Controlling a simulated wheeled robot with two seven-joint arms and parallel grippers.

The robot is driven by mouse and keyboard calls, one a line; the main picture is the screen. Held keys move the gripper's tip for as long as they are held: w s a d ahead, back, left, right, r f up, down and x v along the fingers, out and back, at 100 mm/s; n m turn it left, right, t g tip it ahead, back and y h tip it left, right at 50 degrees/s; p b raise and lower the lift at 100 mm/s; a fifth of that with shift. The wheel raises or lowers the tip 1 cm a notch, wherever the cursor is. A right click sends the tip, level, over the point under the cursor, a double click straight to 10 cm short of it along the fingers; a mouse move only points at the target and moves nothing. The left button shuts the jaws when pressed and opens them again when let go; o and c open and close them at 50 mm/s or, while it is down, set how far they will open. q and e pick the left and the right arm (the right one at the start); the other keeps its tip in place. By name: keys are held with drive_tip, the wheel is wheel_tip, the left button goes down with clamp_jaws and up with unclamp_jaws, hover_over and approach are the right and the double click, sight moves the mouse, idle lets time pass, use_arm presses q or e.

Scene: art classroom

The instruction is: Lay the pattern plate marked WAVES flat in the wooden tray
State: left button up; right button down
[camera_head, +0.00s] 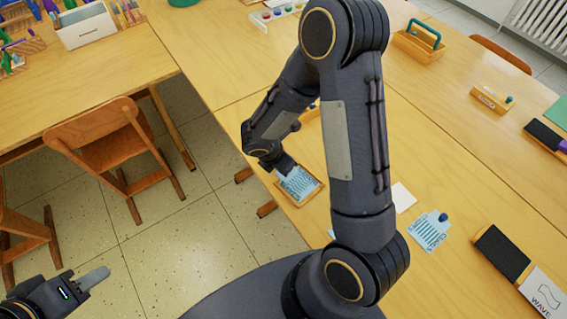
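A light blue pattern plate with dark line marks (297,181) is inside the small wooden tray (304,202) near the table's edge. Its lettering is too small to read. My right gripper (286,166) is at the plate's upper left edge and partly hides it; its fingers are too hidden to tell whether it grips. I cannot tell whether the plate lies fully flat. Another light blue plate with a dark blue knob (428,232) lies on the table to the right. My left gripper (94,278) is low at the left, over the floor, with its fingers together and empty.
A card reading WAVE (545,296) lies beside a black eraser-like block (501,253) at the lower right. A white sheet (402,197) lies behind my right arm. A wooden carrier (419,45) stands farther back. A chair (105,145) stands left of the table.

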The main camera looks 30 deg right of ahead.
idle(0.3)
drive_tip(key=c, duration=1.2)
unclamp_jaws()
drive_tip(key=shift+c, duration=0.2)
drive_tip(key=shift+o, duration=0.5)
drive_tip(key=shift+o, duration=0.7)
drive_tip(key=shift+r+p, duration=2.45)
drive_tip(key=shift+r, duration=0.55)
